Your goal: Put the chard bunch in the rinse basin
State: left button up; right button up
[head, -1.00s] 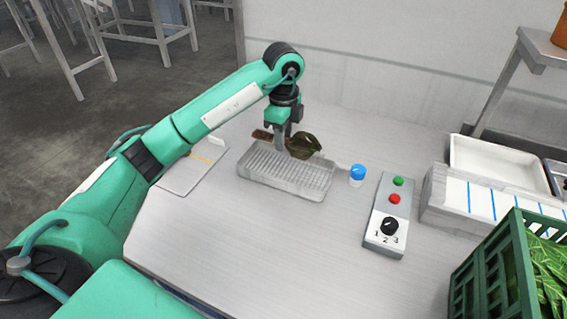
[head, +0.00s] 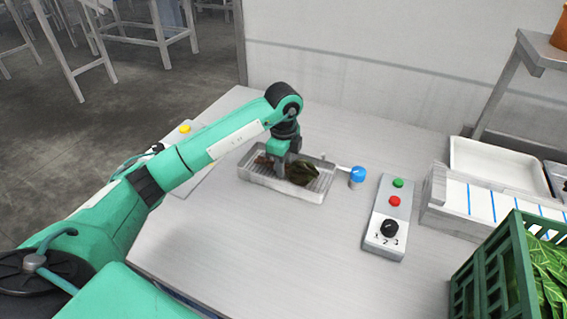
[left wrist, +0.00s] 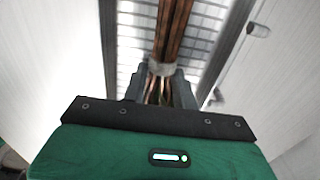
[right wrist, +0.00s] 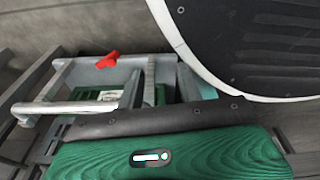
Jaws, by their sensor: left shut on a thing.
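The chard bunch (head: 304,174) has dark green leaves and reddish-brown stems. My left gripper (head: 281,166) is shut on it, pointing down inside the outline of the rinse basin (head: 270,187), a shallow grey tray with a ribbed floor. The bunch lies low within the basin's rim; whether it touches the floor is hard to tell. In the left wrist view, the stems (left wrist: 174,28) pass between the fingers (left wrist: 160,88), with a pale band around them, above the basin's grid floor (left wrist: 132,45).
A blue-capped knob (head: 357,176) stands just right of the basin. Further right are a control box (head: 385,230) with green and red buttons and a dial, a white tray (head: 490,165), and a green crate (head: 490,275) of leaves. The table front is clear.

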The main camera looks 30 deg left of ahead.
pick_arm(q)
jog(key=o, duration=0.7)
jog(key=shift+f, duration=0.1)
jog(key=shift+o, duration=1.4)
pick_arm(e)
jog(key=shift+w+r, duration=0.2)
jog(key=shift+w, duration=0.1)
pick_arm(q)
jog(key=shift+r, duration=0.55)
notch_tip(320, 180, up, 7)
jog(key=shift+r, duration=0.1)
notch_tip(320, 180, up, 4)
pick_arm(e)
jog(key=shift+f, duration=0.15)
